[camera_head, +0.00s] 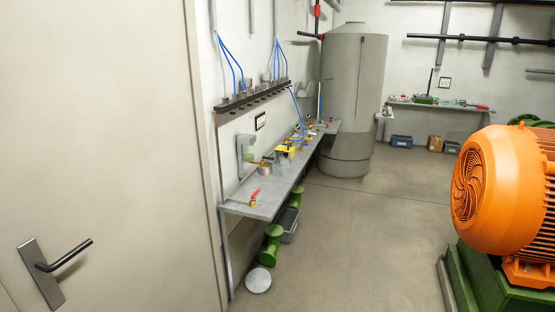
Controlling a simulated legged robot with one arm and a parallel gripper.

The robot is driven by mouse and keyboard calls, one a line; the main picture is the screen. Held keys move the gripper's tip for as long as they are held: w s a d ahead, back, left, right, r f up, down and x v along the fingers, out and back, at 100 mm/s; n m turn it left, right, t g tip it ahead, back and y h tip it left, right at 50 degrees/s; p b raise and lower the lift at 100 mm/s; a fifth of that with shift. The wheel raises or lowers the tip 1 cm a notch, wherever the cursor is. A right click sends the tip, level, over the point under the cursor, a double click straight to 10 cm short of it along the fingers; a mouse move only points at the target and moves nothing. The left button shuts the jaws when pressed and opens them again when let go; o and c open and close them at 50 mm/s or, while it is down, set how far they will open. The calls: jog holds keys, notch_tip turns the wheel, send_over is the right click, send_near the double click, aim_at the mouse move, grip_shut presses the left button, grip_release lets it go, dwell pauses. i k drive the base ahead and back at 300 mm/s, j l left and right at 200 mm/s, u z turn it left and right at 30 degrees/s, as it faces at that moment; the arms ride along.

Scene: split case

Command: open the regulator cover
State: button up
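No part that I can clearly identify as the regulator or its cover shows; the small parts on the wall bench are too small to tell. On the grey bench (262,207) along the left wall, a yellow block-like part (287,150) sits near the middle. A grey device with a brass-coloured part (246,153) is at the wall to its left. A valve with a red handle (255,195) lies at the bench's near end. My gripper is not in view.
A pale door (110,130) with a black lever handle (64,256) fills the left. An orange motor (500,180) on a green base (485,285) stands at right. A large grey tank (352,100) stands behind the bench. The middle floor (375,230) is clear.

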aim_at(285, 150)
jog(key=i+z, duration=0.3)
jog(key=i, duration=1.6)
jog(key=i+u, duration=0.15)
jog(key=i, duration=0.3)
jog(key=i+l+u, duration=0.15)
jog(key=i, duration=0.3)
jog(key=i+l+u, duration=0.15)
jog(key=i, duration=0.3)
jog(key=i+l+u, duration=0.15)
jog(key=i, duration=0.3)
jog(key=i+l+u, duration=0.15)
jog(key=i+l, duration=0.15)
jog(key=i, duration=0.15)
